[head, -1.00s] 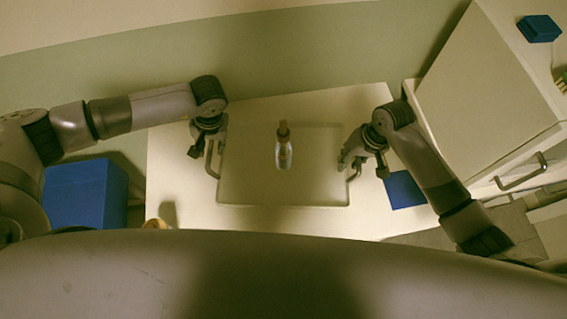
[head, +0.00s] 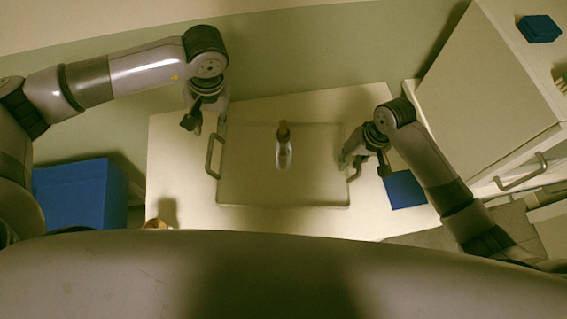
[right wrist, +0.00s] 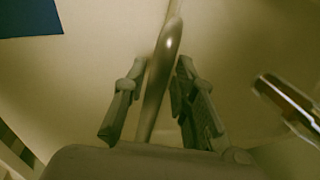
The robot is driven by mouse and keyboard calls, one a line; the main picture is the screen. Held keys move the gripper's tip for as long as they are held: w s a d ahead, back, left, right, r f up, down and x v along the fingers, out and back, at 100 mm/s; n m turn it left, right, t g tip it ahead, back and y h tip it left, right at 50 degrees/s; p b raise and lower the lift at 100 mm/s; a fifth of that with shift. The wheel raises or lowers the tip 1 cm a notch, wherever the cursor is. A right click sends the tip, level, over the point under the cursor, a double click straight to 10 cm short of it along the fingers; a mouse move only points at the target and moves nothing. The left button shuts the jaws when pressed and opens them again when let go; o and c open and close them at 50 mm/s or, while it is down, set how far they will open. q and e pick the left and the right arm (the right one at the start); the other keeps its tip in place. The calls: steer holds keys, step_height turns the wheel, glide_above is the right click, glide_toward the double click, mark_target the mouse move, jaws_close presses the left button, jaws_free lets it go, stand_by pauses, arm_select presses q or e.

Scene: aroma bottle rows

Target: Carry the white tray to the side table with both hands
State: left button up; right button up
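The white tray (head: 245,185) lies flat on a pale table, with a handle at each side. A small bottle with a brown top (head: 283,150) stands on it. My left gripper (head: 206,122) is open and empty, above and behind the tray's left handle (head: 211,157), apart from it. My right gripper (head: 352,158) is at the tray's right handle. In the right wrist view, that handle (right wrist: 160,80) runs between the fingers of my right gripper (right wrist: 160,95), with gaps visible, so it is open around the handle.
The pale table (head: 270,222) has bare room around the tray. A flat blue item (head: 405,190) lies at its right side. A blue box (head: 80,195) stands left of the table. A white cabinet (head: 490,85) with another blue item (head: 539,28) on top stands at right.

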step_height(320, 180, up, 11)
steer(key=d, duration=0.2)
steer(key=shift+d, duration=0.1)
stand_by(0.5)
